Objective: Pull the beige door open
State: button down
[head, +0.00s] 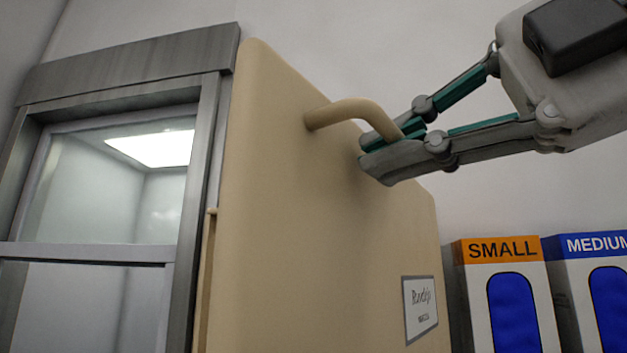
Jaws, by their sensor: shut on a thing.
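The beige door (290,230) stands in the middle of the head view, swung out from the grey metal frame (205,140) at its left. A curved beige handle (345,110) sticks out from the door's upper part. My gripper (392,155) comes in from the upper right, and its fingers are shut on the handle's right end. The fingers hide that end of the handle. A small white label (420,308) is on the door's lower right.
A window (110,190) in the grey frame shows a lit room behind it. Boxes marked SMALL (502,290) and MEDIUM (595,290) stand at the lower right, by the door's right edge. A pale wall is behind.

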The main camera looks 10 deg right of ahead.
jog(key=s+d+n+g+y+b, duration=0.1)
jog(key=s+d+n+g+y, duration=0.2)
jog(key=d, duration=0.9)
jog(key=shift+s+d+n+g+y+b, duration=0.25)
jog(key=shift+s+n+g+y+b, duration=0.15)
jog(key=shift+s+n+g, duration=1)
jog(key=shift+w+f, duration=0.1)
jog(key=shift+w, duration=0.15)
jog(key=c, duration=1.7)
grip_release()
jog(key=v, duration=1.2)
jog(key=shift+w, duration=0.15)
